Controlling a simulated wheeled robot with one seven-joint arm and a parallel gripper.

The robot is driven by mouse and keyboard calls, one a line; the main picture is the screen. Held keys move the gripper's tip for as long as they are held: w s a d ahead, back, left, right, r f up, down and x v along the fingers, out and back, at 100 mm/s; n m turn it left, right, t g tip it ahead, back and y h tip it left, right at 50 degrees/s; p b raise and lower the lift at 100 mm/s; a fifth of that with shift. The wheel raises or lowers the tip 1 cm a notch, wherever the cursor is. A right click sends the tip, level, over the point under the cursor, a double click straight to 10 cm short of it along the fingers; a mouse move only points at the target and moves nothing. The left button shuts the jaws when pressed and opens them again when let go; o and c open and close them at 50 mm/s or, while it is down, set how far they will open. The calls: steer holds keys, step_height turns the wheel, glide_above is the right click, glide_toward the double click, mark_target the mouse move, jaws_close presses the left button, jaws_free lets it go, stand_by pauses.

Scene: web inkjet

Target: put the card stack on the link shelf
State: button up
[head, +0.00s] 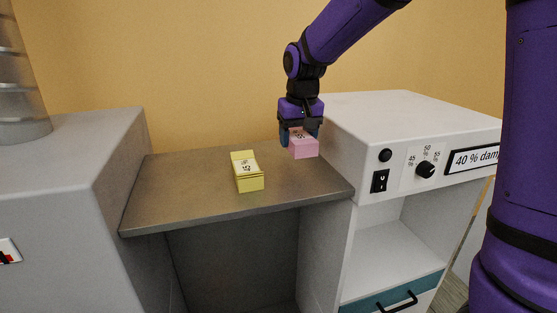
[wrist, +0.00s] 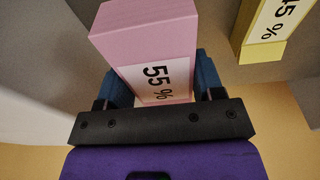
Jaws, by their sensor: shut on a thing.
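A pink card stack (head: 304,149) with a white label is between the fingers of my gripper (head: 302,136). In the wrist view the pink stack (wrist: 148,38) reads "55 %", and the blue fingers of my gripper (wrist: 162,88) are shut on its two sides. A yellow card stack (head: 248,178) stands on the grey link shelf (head: 190,195), left of my gripper; its label in the wrist view (wrist: 262,50) is partly cut off. The pink stack is over the right part of the shelf, close to the white cabinet. I cannot tell whether its underside touches the shelf.
A white cabinet (head: 400,115) with a knob (head: 426,170), a switch (head: 380,181) and a "40 % damp" sign (head: 475,159) rises at the shelf's right. A grey cabinet (head: 75,160) rises at its left. The shelf's left part and front right are clear.

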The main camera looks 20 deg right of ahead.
mark_target(296, 170)
steer(key=shift+f, duration=3.1)
steer(key=shift+f, duration=0.1)
steer(key=o, duration=1)
steer(key=r, duration=0.4)
steer(key=s+r, duration=0.1)
steer(key=r, duration=0.3)
steer(key=s+r, duration=0.1)
steer(key=r, duration=0.3)
steer(key=shift+s+d+r, duration=0.1)
steer(key=shift+r, duration=0.05)
steer(key=s+d+t, duration=0.1)
steer(key=s+d, duration=0.1)
steer(key=s, duration=0.7)
steer(key=s+d+t, duration=0.1)
steer(key=s+d, duration=0.1)
steer(key=s, duration=0.7)
steer(key=s+d+t, duration=0.1)
steer(key=s+d, duration=0.1)
steer(key=s, duration=0.7)
steer(key=shift+s+d+r, duration=0.1)
steer(key=shift+d, duration=0.1)
